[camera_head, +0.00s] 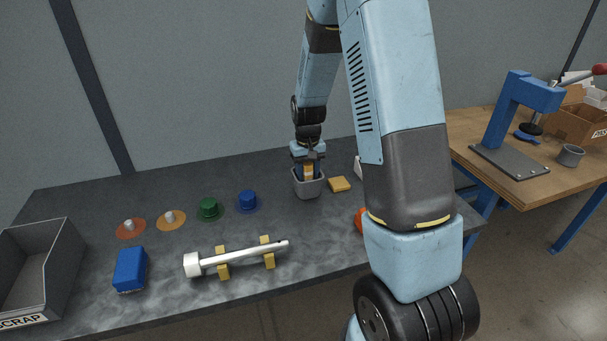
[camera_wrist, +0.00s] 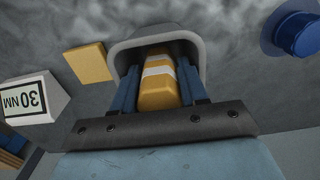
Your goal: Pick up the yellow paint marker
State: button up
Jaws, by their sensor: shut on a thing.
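The yellow paint marker (camera_wrist: 157,93) has a pale band around it and stands in a small grey cup (camera_head: 308,187). The cup's rim also shows in the wrist view (camera_wrist: 150,38). My gripper (camera_head: 308,170) reaches down to the cup from above. In the wrist view its two blue fingers (camera_wrist: 158,88) lie on either side of the marker, shut on it. The marker's far end is inside the cup and hidden.
A yellow block (camera_head: 339,184) lies right of the cup. A blue coupler (camera_head: 247,200) and a green one (camera_head: 209,208) stand left. A white rod (camera_head: 240,256) rests on yellow supports. A grey scrap bin (camera_head: 62,262) and blue block (camera_head: 131,269) are at the left. A display box (camera_wrist: 29,100) is nearby.

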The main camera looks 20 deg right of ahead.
notch_tip(320, 180, up, 10)
dwell(0.5)
dwell(1.6)
